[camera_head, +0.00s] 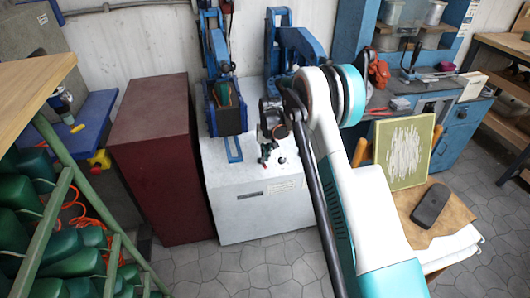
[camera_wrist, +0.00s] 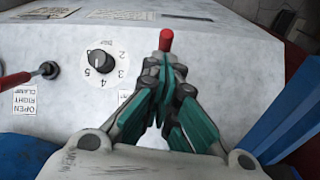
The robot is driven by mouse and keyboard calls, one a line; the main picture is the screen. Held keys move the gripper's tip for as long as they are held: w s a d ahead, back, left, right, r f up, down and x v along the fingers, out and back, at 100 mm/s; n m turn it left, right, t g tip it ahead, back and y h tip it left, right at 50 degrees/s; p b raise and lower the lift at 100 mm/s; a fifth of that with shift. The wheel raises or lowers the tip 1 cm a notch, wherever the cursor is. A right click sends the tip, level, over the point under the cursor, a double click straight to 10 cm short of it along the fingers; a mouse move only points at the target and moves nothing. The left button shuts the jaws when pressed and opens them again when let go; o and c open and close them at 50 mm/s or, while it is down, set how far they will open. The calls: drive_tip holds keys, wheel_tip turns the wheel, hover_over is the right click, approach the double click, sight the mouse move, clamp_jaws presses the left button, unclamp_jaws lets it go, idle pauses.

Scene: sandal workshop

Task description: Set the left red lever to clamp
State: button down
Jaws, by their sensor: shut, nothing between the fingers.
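The red lever (camera_wrist: 166,40) in the wrist view stands just beyond my fingertips, its red knob showing above them and its lower part hidden by the fingers. I cannot tell whether they touch. My gripper (camera_wrist: 170,72) is shut and empty, close to the white machine panel. In the head view my gripper (camera_head: 265,157) is over the front of the white machine cabinet (camera_head: 240,178). A second red lever (camera_wrist: 17,80) lies at the left edge of the wrist view, beside a label (camera_wrist: 25,101) reading open, right, clamp. The first lever's own label is hidden.
A numbered dial (camera_wrist: 100,61) sits between the two levers. Blue press arms (camera_head: 217,45) rise from the cabinet. A dark red cabinet (camera_head: 158,160) stands close on its left, and a blue bench (camera_head: 455,130) is at the right. Grey floor (camera_head: 270,270) is clear in front.

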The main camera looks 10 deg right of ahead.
drive_tip(key=shift+w, duration=0.8)
